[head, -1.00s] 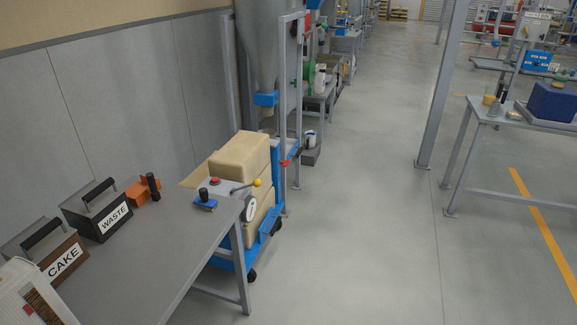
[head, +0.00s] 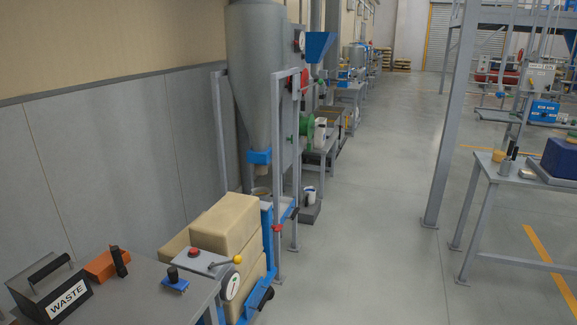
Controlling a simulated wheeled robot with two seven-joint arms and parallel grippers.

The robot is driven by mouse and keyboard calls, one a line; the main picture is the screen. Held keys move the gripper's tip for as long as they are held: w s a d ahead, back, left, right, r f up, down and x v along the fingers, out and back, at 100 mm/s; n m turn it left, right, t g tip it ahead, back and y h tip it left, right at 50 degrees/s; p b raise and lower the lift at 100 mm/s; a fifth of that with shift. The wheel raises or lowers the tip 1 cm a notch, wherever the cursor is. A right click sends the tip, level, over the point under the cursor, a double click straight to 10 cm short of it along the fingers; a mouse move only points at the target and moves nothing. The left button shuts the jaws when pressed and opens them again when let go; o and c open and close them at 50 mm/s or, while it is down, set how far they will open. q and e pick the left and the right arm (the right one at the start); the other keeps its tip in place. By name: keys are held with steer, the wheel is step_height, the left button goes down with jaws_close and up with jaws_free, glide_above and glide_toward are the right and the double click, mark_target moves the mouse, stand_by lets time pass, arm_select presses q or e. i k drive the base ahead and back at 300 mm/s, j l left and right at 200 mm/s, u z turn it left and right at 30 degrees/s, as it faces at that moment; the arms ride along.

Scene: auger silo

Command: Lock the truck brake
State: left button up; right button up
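A blue truck (head: 265,272) loaded with tan sacks (head: 226,222) stands between the grey table and the silo frame. A small red part (head: 278,228) with a dark end shows beside the truck at the frame post; I cannot tell whether it is the brake. The truck's lower part and wheels are mostly hidden or cut off. Neither of my grippers is in view.
The silo (head: 255,85) stands behind the truck. Open floor (head: 370,220) lies to the right, up to a post (head: 447,150) and another table.

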mark_target(278, 228)
steer(key=i+l+u, duration=0.1)
steer(key=i+l, duration=0.3)
steer(key=i+l+u, duration=0.1)
steer(key=i+l, duration=0.3)
steer(key=i+l+u, duration=0.1)
steer(key=i+l, duration=0.25)
steer(key=l, duration=0.25)
steer(key=i+l, duration=0.15)
steer(key=l, duration=0.25)
steer(key=i+l+u, duration=0.1)
steer(key=l, duration=0.35)
steer(key=i+l+u, duration=0.1)
steer(key=l, duration=0.3)
steer(key=i+l, duration=0.2)
steer(key=l, duration=0.25)
steer(key=i+l+u, duration=0.1)
steer(key=l, duration=0.35)
steer(key=i+l, duration=0.1)
steer(key=l, duration=0.35)
steer(key=i+l+u, duration=0.1)
steer(key=l, duration=0.35)
